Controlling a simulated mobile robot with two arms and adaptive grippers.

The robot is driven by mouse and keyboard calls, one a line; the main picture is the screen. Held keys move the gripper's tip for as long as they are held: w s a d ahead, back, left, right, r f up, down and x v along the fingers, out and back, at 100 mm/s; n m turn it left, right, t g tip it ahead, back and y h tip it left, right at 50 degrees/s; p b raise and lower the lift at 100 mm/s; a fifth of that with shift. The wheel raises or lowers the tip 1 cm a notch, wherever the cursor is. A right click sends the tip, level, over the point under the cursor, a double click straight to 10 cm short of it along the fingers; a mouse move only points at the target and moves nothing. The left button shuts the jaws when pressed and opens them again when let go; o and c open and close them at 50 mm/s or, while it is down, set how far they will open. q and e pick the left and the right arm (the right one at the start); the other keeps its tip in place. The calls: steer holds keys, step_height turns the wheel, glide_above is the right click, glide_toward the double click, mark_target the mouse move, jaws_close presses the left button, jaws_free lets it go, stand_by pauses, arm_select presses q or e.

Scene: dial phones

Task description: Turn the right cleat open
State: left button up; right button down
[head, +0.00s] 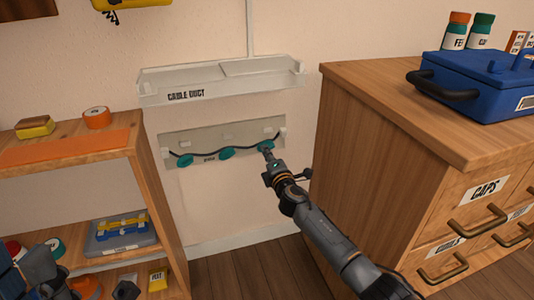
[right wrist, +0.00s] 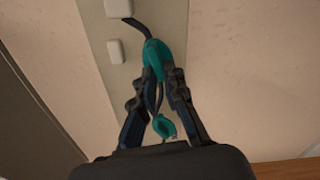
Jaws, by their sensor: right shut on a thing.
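A pale board (head: 185,141) on the wall carries three teal cleats, with a dark cable (head: 192,154) running along them. The right cleat (head: 266,146) is at the board's right end, and my right gripper (head: 271,162) reaches up to it. In the right wrist view, the fingers of my right gripper (right wrist: 160,76) are closed on this teal cleat (right wrist: 153,55). A second teal cleat (right wrist: 164,127) shows between the fingers, further down. The left cleat (head: 185,160) and the middle cleat (head: 226,153) are clear of the gripper. Dark parts of my left arm show at the lower left; its fingers cannot be made out.
A white cable duct (head: 220,82) is fixed above the board. A wooden drawer cabinet (head: 365,150) stands close on the right, with a blue toolbox (head: 480,85) on top. A wooden shelf (head: 155,185) with several items stands on the left.

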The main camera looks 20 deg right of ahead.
steer(key=shift+f+n, duration=0.25)
steer(key=shift+n, duration=0.75)
steer(key=c, duration=1.4)
jaws_free()
steer(key=shift+s, duration=0.1)
steer(key=s, duration=1.1)
steer(key=shift+s+d, duration=0.25)
steer(key=shift+s, duration=0.15)
